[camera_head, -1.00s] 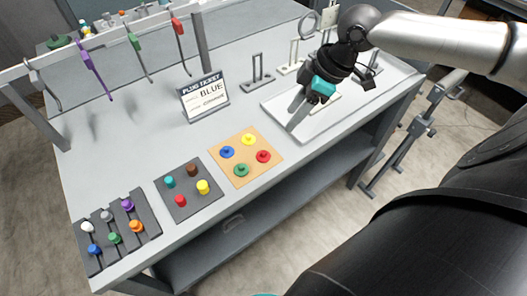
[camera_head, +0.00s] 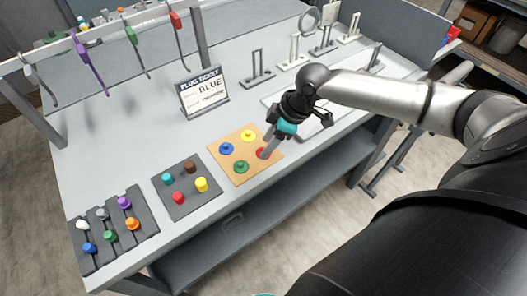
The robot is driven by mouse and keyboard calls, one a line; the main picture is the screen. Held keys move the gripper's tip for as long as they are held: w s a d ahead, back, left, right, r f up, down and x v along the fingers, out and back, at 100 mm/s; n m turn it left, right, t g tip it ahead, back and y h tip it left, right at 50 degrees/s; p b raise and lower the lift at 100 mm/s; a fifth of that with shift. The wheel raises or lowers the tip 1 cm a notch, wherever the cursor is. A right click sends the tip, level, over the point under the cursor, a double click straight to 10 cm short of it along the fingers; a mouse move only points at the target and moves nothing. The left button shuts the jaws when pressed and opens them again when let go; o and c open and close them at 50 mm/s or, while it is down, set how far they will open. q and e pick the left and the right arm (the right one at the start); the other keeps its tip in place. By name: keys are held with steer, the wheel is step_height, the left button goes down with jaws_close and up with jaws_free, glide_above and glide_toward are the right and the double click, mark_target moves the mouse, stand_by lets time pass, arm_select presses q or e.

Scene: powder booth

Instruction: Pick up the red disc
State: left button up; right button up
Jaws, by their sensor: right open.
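The red disc (camera_head: 260,152) lies at the right corner of the orange-tan board (camera_head: 239,178), partly hidden by my right gripper's fingers. My right gripper (camera_head: 267,149) is open, with its fingertips pointing down at the red disc. I cannot tell whether the fingers touch it or stand around it. On the same board are a blue disc (camera_head: 226,148), a yellow disc (camera_head: 248,135) and a green disc (camera_head: 241,167), each with a small knob. My left gripper is not in view.
A dark plate (camera_head: 187,207) with coloured plugs and a slotted dark rack (camera_head: 103,252) stand left of the board. A ticket sign (camera_head: 203,95) reading BLUE stands behind it. A white tray (camera_head: 345,118) lies to the right. Hooks hang from a rail (camera_head: 100,32) at back left.

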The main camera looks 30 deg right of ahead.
steer(key=shift+x, duration=0.85)
steer(key=shift+d, duration=0.1)
steer(key=shift+c, duration=0.2)
jaws_close()
